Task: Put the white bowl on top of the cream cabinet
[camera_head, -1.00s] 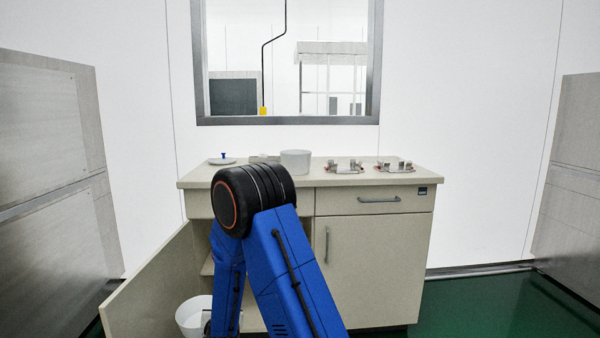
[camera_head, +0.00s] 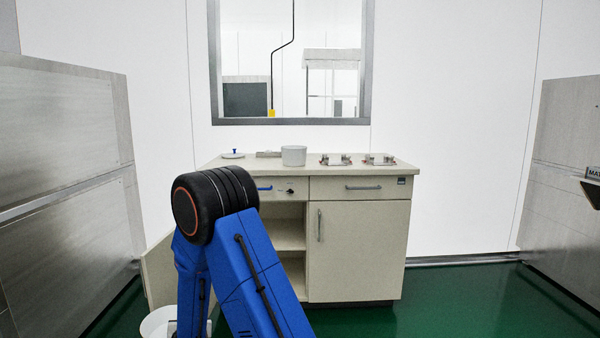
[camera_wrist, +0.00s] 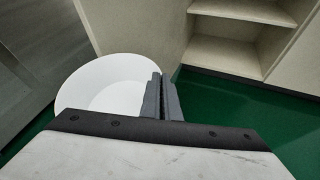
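The white bowl (camera_head: 158,322) is low at the bottom of the head view, beside my blue arm and partly cut off by the frame. In the wrist view the white bowl (camera_wrist: 105,85) is at the left, with its open top facing the camera. My gripper (camera_wrist: 162,92) has its two dark fingers close together at the bowl's right rim, pinching the wall. The cream cabinet (camera_head: 358,250) stands ahead against the white wall, its top (camera_head: 330,171) above the bowl's level. My arm hides part of the cabinet's left side.
A grey-white pot (camera_head: 293,156), a lid with a blue knob (camera_head: 232,154) and two burner-like metal fixtures (camera_head: 336,160) (camera_head: 379,159) sit on the cabinet top. The left cabinet door (camera_head: 159,270) hangs open. Grey metal units stand at both sides. Green floor is clear at the right.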

